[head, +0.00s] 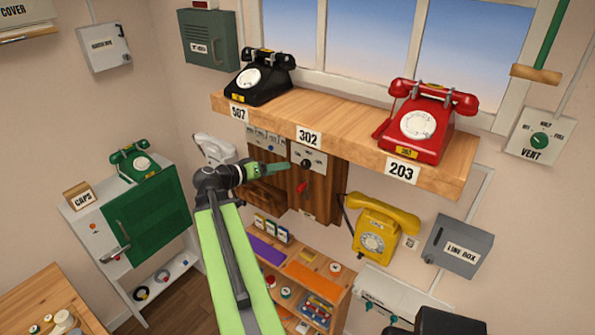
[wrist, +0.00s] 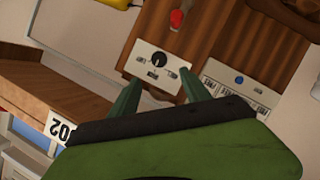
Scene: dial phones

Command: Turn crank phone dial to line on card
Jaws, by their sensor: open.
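The crank phone (head: 318,195) is a brown wooden box on the wall under the shelf's 302 label. It also shows, turned over, in the wrist view (wrist: 205,45). Its dial, a black knob (wrist: 158,60) on a white plate (wrist: 142,68), shows at the upper part of the box in the head view (head: 306,163). A red crank handle (head: 302,187) is below it.
A wooden shelf (head: 345,125) overhangs the crank phone, carrying a black phone (head: 262,78) and a red phone (head: 425,122). A yellow phone (head: 378,228) hangs to the right. A low shelf unit (head: 337,291) with coloured items stands below.

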